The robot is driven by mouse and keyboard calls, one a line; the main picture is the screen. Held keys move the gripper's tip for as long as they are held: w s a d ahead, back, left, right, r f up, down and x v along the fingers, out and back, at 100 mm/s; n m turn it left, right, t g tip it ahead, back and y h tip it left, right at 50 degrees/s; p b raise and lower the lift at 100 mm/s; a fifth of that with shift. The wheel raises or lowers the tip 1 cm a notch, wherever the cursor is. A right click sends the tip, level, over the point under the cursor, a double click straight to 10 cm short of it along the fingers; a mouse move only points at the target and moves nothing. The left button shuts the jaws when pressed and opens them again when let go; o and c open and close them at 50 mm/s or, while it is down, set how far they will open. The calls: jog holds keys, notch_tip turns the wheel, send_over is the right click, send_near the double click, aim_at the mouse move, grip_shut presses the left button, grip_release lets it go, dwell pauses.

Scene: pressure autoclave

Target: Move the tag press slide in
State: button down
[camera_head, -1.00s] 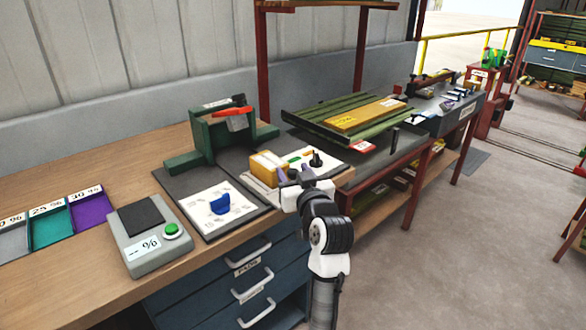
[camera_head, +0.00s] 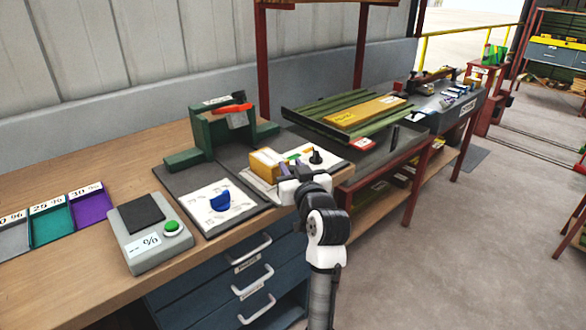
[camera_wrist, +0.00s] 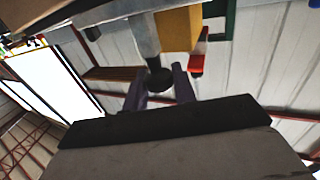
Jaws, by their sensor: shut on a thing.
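The tag press appears to be the yellow block (camera_head: 265,163) on a pale board at the right end of the wooden bench. In the wrist view the yellow block (camera_wrist: 180,28) sits beside a grey bar (camera_wrist: 144,38) that carries a dark round knob (camera_wrist: 158,77). This bar and knob look like the slide. My gripper (camera_head: 288,171) is at the bench's front edge, beside the yellow block. In the wrist view its purple fingers (camera_wrist: 160,88) are on both sides of the knob, shut on it. The slide is mostly hidden behind my gripper in the head view.
A green press with a red handle (camera_head: 233,110) stands behind on the bench. A blue dial on a white plate (camera_head: 218,204) and a grey scale (camera_head: 149,238) lie left. Drawers with handles (camera_head: 252,278) are below. A green ribbed rack (camera_head: 325,114) is right.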

aim_at(272, 160)
jog(key=w+a, duration=0.1)
jog(key=w, duration=0.1)
jog(key=w+a, duration=0.4)
jog(key=shift+w, duration=0.3)
jog(key=shift+d, duration=0.1)
jog(key=c, duration=1.2)
grip_release()
jog(key=shift+o, duration=0.2)
jog(key=b+v, duration=0.2)
jog(key=v, duration=1.2)
jog(key=shift+w, duration=0.1)
